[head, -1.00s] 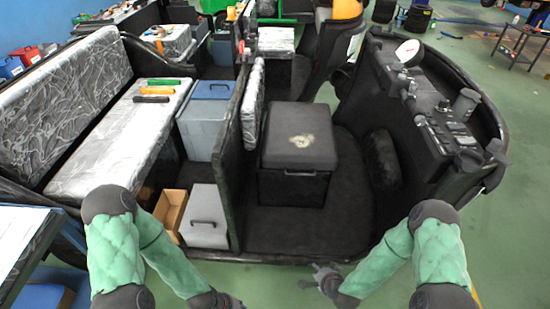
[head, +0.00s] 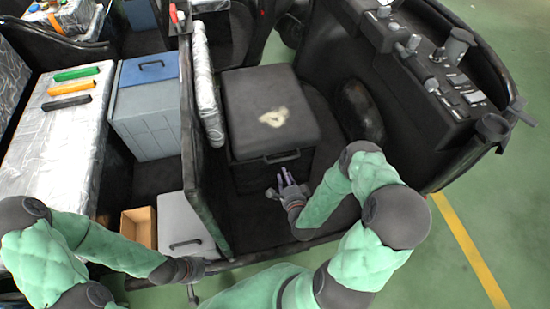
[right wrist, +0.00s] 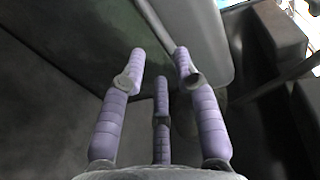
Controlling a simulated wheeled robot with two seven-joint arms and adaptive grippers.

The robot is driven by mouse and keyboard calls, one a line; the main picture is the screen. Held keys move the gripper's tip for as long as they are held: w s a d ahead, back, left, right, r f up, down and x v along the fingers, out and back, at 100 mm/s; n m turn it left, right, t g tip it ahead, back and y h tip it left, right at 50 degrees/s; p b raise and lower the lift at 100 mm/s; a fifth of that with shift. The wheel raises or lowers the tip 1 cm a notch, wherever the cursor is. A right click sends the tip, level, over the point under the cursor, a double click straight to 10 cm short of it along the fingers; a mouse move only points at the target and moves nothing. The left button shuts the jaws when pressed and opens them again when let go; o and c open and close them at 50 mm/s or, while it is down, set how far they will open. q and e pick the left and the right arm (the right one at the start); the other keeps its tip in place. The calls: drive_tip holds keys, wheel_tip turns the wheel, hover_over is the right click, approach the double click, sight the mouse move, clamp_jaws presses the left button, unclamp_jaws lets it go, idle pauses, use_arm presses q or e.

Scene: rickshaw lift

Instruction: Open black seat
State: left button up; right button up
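The black seat (head: 262,100) is a boxy cushion with a pale worn patch on top. Its lid looks closed, and a dark handle (head: 282,158) sits on its near face. My left gripper (head: 203,275) is low by the rickshaw's near edge, fingers apart, empty and away from the seat.
A black partition (head: 196,150) stands left of the seat. A dashboard with levers (head: 455,85) is on the right. A blue-lidded grey box (head: 147,110), a low grey box (head: 183,222) and a brown open box (head: 140,226) lie left. The near floor is clear.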

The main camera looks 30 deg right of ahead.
drive_tip(key=b+x, duration=0.2)
drive_tip(key=x, duration=0.7)
drive_tip(key=shift+b, duration=0.4)
clamp_jaws()
